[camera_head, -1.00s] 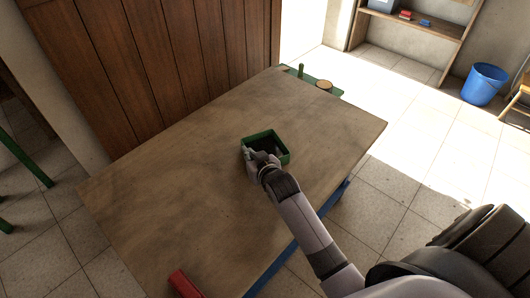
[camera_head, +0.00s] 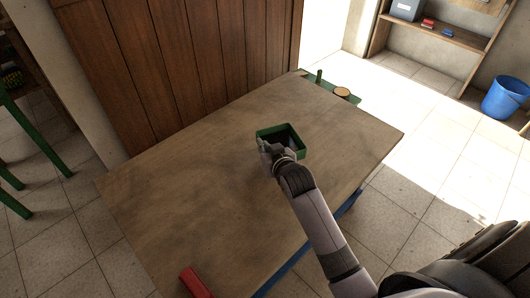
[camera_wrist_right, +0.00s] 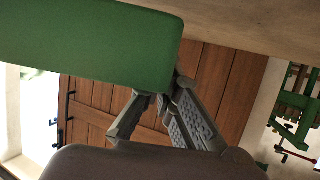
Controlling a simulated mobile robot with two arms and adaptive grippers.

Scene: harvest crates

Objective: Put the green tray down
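The green tray (camera_head: 299,146) is a small rectangular box with a dark inside, over the right-hand part of the wooden table. My right gripper (camera_head: 265,146) is at its near left corner and looks shut on its wall. In the right wrist view, the green tray (camera_wrist_right: 90,45) fills the upper left, and the fingers of my right gripper (camera_wrist_right: 160,98) meet its edge. Whether the tray's bottom touches the tabletop cannot be told. My left gripper is not in view.
The wooden table (camera_head: 180,195) is mostly bare around the tray. A red object (camera_head: 195,283) lies at its near edge. A green piece with a round top (camera_head: 342,92) is at the far right edge. A blue bucket (camera_head: 505,98) stands on the floor.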

